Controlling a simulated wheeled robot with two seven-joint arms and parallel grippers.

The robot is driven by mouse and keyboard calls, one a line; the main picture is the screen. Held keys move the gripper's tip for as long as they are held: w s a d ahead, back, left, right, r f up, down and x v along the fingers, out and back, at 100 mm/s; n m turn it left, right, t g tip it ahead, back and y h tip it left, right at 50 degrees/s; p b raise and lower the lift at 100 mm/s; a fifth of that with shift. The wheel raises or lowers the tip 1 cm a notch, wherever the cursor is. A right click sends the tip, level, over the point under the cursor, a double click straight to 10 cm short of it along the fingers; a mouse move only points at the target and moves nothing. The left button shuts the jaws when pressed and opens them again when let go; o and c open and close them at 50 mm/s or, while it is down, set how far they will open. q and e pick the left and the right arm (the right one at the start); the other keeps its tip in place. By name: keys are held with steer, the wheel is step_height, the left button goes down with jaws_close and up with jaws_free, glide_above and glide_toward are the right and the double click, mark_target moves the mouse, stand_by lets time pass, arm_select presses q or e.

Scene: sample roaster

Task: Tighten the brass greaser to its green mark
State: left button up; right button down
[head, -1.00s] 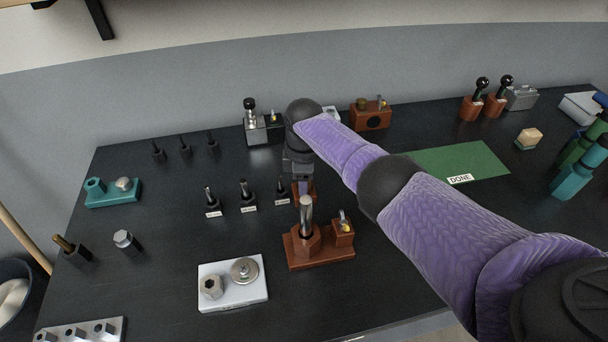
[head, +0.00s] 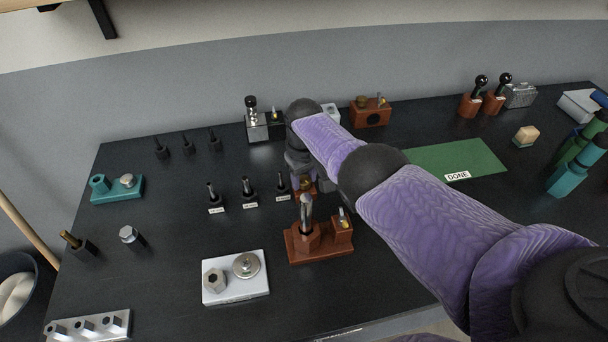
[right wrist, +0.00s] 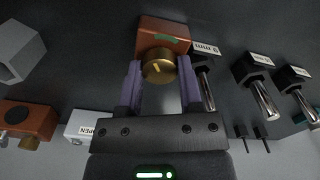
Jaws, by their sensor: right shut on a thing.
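The brass greaser (right wrist: 158,66) is a round brass knob on a brown-orange block (right wrist: 150,32). A green mark (right wrist: 166,38) shows on the block beside the knob, and a pale line shows on the knob's face. The line does not clearly point at the green mark. My right gripper (right wrist: 159,73) is shut on the greaser, one purple finger on each side. In the head view my right gripper (head: 303,184) is at the middle of the bench, behind the wooden stand, and the greaser is mostly hidden there. My left gripper is out of view.
A red-brown stand (head: 322,254) with a metal-topped post is close in front of the gripper. Labelled black holders (head: 250,194) stand to its left. A white tray (head: 236,291) lies at the front. A green DONE mat (head: 455,158) lies right, beyond my arm.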

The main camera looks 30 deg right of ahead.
mark_target(304, 179)
steer(key=m, duration=0.5)
steer(key=shift+m, duration=0.7)
steer(key=shift+c, duration=1.3)
jaws_free()
step_height(304, 179, up, 10)
steer(key=p, duration=0.8)
